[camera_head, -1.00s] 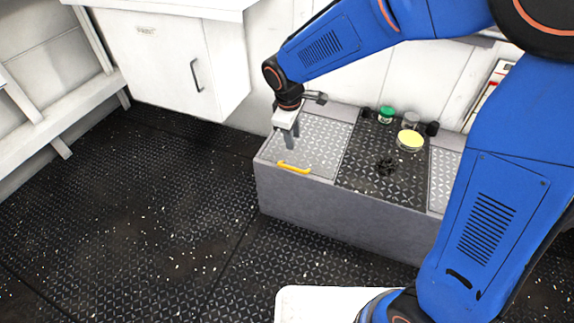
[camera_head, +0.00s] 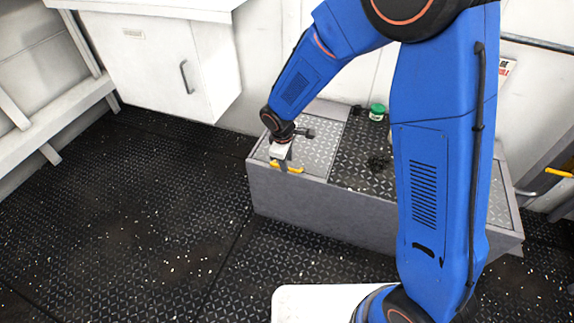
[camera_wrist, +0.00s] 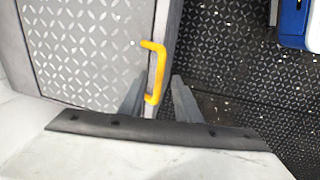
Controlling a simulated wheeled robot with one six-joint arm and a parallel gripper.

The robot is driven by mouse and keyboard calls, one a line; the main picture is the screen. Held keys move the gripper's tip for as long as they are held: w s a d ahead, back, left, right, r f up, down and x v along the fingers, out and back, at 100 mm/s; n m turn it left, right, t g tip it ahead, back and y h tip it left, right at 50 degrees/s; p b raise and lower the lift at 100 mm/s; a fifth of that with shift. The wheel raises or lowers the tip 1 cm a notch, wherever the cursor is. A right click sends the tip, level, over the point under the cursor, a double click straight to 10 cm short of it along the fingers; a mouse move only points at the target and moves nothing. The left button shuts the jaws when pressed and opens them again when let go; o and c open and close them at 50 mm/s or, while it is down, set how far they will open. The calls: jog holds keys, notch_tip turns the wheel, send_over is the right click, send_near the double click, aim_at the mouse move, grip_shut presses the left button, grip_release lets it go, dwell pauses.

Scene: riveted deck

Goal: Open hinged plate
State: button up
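The hinged plate (camera_head: 320,128) is a grey diamond-tread panel lying flat and closed on the left part of a grey bench-like box. Its yellow handle (camera_head: 287,168) sits near the plate's front edge. In the wrist view the plate (camera_wrist: 85,45) fills the left and the yellow handle (camera_wrist: 154,70) runs along its edge. My gripper (camera_head: 285,160) is just above the handle. In the wrist view my gripper's two fingers (camera_wrist: 155,95) are apart, one on each side of the handle's near end. I cannot tell whether they touch it.
A green-lidded jar (camera_head: 377,112) stands on the black tread middle section, with a small black object (camera_head: 378,163) there. A second yellow handle (camera_head: 560,172) shows at far right. A white cabinet (camera_head: 165,65) hangs at back left. The floor at left is clear.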

jog(key=shift+w+f, duration=0.15)
jog(key=shift+f, duration=0.55)
jog(key=shift+w+f, duration=0.15)
jog(key=shift+f, duration=0.55)
grip_shut()
jog(key=shift+d+r, duration=0.1)
jog(key=shift+r, duration=0.05)
